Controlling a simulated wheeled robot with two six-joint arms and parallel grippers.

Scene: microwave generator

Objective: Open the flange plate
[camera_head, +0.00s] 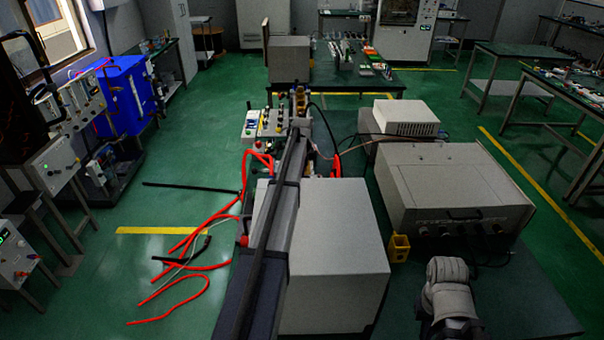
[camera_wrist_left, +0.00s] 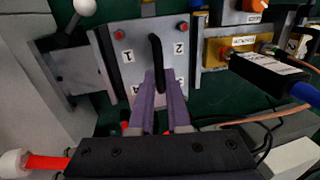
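The flange plate (camera_wrist_left: 128,50) is a grey square plate with red-headed bolts and printed numbers at its corners. It stands upright in the left wrist view, against its mount. A black curved handle (camera_wrist_left: 155,48) sticks out from its middle. The two purple fingers of my left gripper (camera_wrist_left: 161,76) lie on either side of the handle's lower part and look closed on it. Their tips are near the plate's face and hide part of its lower edge. In the head view this area is small and partly hidden behind long dark bars.
A large grey box (camera_head: 334,255) stands in front, with a grey instrument (camera_head: 455,190) to its right and a yellow block (camera_head: 399,248) between. A black connector with a blue cable (camera_wrist_left: 268,72) is right of the plate.

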